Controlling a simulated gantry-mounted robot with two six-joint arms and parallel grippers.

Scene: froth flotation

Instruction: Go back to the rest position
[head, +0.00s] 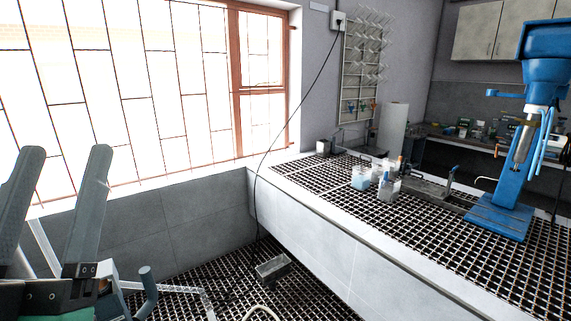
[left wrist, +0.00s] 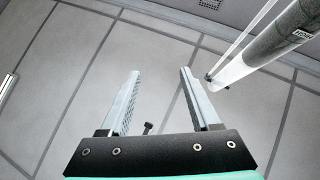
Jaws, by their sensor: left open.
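My left gripper (head: 62,205) shows at the lower left of the head view, raised in front of the window and the tiled wall. Its two fingers point up and stand apart with nothing between them. In the left wrist view the same gripper (left wrist: 160,95) is open and empty, with grey tiles beyond its fingers. My right gripper is not in either view.
A bench with a black grating top (head: 420,222) runs along the right. It holds a blue flotation machine (head: 545,75) and small clear containers (head: 388,188). A grey cylinder (left wrist: 280,35) is near the gripper.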

